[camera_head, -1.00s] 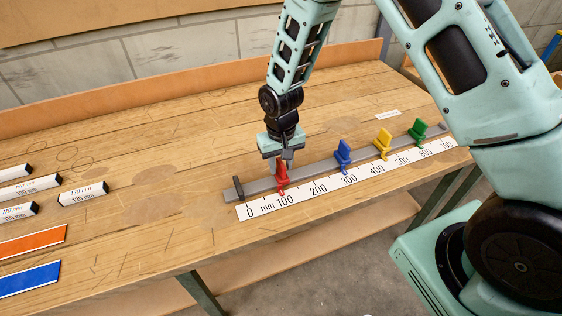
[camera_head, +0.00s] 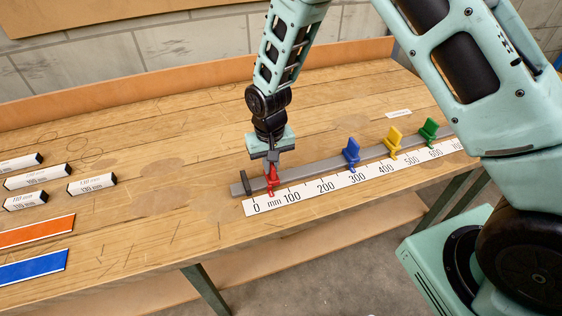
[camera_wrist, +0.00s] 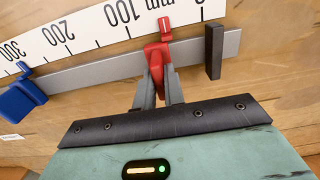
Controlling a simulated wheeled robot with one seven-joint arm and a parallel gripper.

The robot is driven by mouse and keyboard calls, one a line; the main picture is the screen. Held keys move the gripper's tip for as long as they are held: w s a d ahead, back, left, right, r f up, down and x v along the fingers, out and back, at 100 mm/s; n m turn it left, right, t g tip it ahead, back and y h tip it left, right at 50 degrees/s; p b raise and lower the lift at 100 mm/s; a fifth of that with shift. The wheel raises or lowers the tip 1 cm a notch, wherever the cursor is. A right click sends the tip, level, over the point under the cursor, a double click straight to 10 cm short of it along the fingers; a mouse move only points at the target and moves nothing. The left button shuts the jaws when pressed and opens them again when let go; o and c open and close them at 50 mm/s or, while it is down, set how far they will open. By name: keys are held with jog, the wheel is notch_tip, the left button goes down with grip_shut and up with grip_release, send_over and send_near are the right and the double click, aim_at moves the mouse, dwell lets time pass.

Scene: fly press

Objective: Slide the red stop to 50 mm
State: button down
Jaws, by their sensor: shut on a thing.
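The red stop (camera_head: 271,180) sits on the grey rail (camera_head: 318,169) near its left end. Its pointer is roughly midway between 0 and 100 on the white scale (camera_head: 345,182); the exact millimetre cannot be read. My gripper (camera_head: 271,163) comes down from above and is shut on the upper part of the red stop. In the wrist view, the two fingers (camera_wrist: 158,88) clasp the red stop (camera_wrist: 157,55) from both sides, and its red pointer lies over the scale (camera_wrist: 85,28) beside the "mm" mark.
A dark end block (camera_head: 245,182) stands just left of the red stop, with a small gap. Blue (camera_head: 351,153), yellow (camera_head: 393,141) and green (camera_head: 428,131) stops are farther right on the rail. Labelled blocks (camera_head: 92,184) and orange and blue strips lie at the left.

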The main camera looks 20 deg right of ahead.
jog(key=c, duration=1.5)
grip_release()
notch_tip(320, 180, up, 18)
jog(key=shift+f+b, duration=0.25)
jog(key=shift+b, duration=0.9)
jog(key=s+n, duration=0.2)
jog(key=s, duration=0.6)
jog(key=s+r+n, duration=0.1)
jog(key=s+n, duration=0.2)
jog(key=s, duration=0.6)
jog(key=s+a+n, duration=0.1)
jog(key=s+n, duration=0.1)
jog(key=s, duration=0.7)
jog(key=shift+s+a+r+n+y, duration=0.1)
jog(key=shift+s+r+n+y, duration=0.2)
jog(key=shift+r+n, duration=0.1)
